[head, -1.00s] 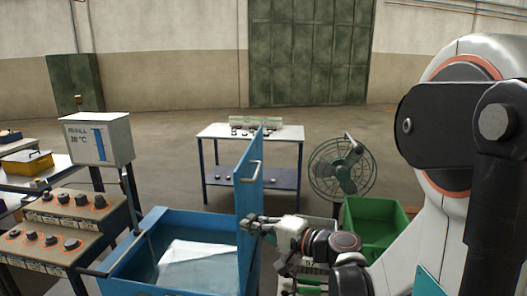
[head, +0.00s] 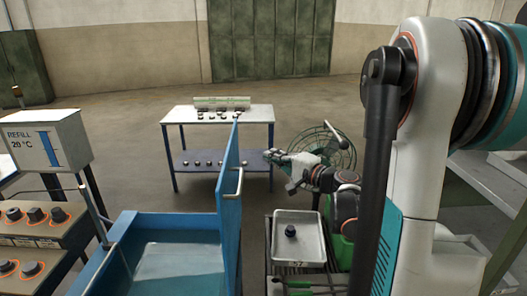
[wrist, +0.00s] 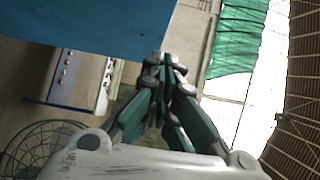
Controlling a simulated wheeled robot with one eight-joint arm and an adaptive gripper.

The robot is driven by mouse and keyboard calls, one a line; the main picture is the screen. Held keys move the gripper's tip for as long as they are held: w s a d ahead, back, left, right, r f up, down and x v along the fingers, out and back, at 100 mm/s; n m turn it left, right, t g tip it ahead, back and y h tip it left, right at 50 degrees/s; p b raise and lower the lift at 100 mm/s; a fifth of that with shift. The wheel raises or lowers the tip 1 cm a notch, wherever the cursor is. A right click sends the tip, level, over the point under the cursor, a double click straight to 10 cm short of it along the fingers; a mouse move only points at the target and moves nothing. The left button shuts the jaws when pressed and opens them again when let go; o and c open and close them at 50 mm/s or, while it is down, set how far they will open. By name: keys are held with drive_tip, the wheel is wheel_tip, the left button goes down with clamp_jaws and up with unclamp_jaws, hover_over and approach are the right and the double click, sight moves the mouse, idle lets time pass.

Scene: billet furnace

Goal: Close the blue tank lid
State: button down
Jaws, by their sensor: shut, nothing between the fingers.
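The blue tank (head: 128,228) stands at the lower middle of the head view, with water visible inside. Its blue lid (head: 229,190) stands upright along the tank's right side, seen nearly edge-on, with a light handle (head: 239,184) on its right face. The tank is open. My gripper (head: 270,155) is shut and empty, to the right of the lid and apart from it in the head view. In the wrist view my gripper (wrist: 163,60) has its fingers together, and a blue panel (wrist: 95,22), apparently the lid, fills the upper left just beyond the fingertips.
A grey tray with a dark knob-like part (head: 299,240) sits on a rack right of the tank. A green fan (head: 330,150) stands behind my arm. A table (head: 218,115) is at the back. The refill box (head: 45,143) and knob panels (head: 35,230) are left.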

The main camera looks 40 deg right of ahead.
drive_tip(key=w+a, duration=0.5)
drive_tip(key=w, duration=0.5)
drive_tip(key=shift+w+b, duration=0.3)
drive_tip(key=shift+f, duration=0.1)
